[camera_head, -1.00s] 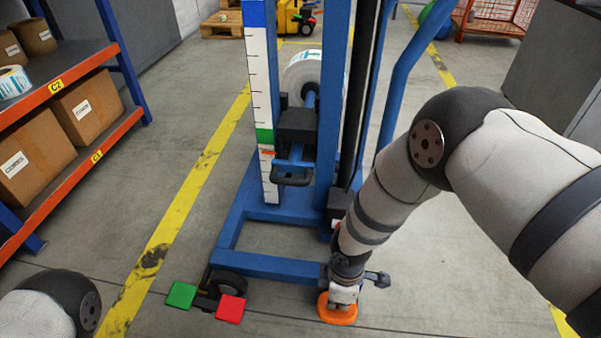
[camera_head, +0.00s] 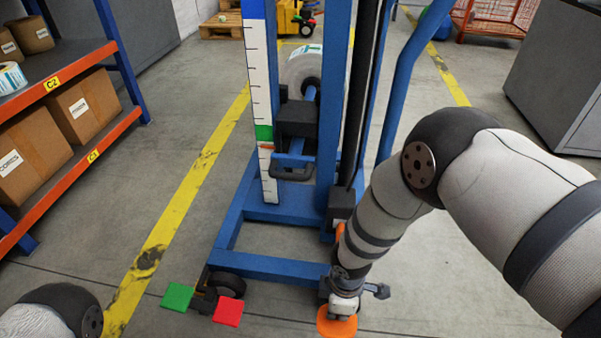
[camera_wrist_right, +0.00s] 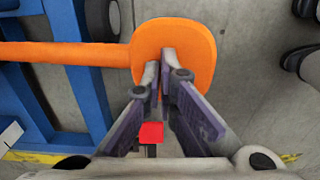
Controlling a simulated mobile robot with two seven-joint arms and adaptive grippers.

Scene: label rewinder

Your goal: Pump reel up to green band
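The blue lifter carries a label reel (camera_head: 303,68) on a spindle, partly hidden by the mast. A white scale (camera_head: 254,75) has a green band (camera_head: 264,132) low on it. A small orange-red pointer mark (camera_head: 265,146) sits just below the green band. The orange foot pedal (camera_head: 337,322) is at the lifter's front right; it also shows in the right wrist view (camera_wrist_right: 185,35). My right gripper (camera_wrist_right: 160,62) looks shut and empty, its fingertips at the pedal's pad from above. In the head view my right gripper (camera_head: 342,305) is over the pedal. My left gripper is out of view.
A green pedal (camera_head: 177,296) and a red pedal (camera_head: 228,311) sit by the front left wheel. A shelf with cartons (camera_head: 82,105) stands at left, a grey cabinet (camera_head: 560,80) at right. Floor left of the lifter is clear.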

